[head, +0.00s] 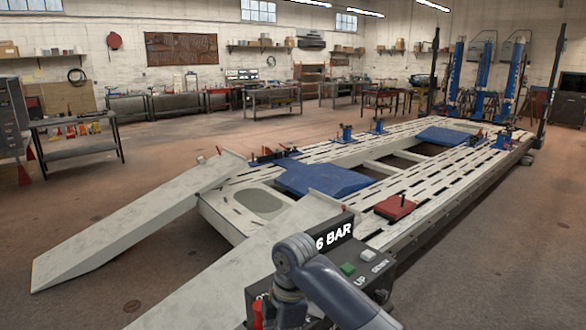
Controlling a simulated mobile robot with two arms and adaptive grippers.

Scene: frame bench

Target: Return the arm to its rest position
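One of my arms, grey and jointed, comes in from the bottom right, so I take it as my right arm (335,290). It rises to a rounded joint and bends down in front of a dark control box (330,262). The arm's lower end runs into the bottom edge of the picture, and no gripper fingers show there. I cannot tell whether it touches the box. My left arm and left gripper are not in view.
A long slotted frame bench (450,185) with blue plates fills the middle and right. A pale ramp (130,225) slopes to the floor on the left, another (250,270) lies behind the box. A red block (395,208) sits on the bench.

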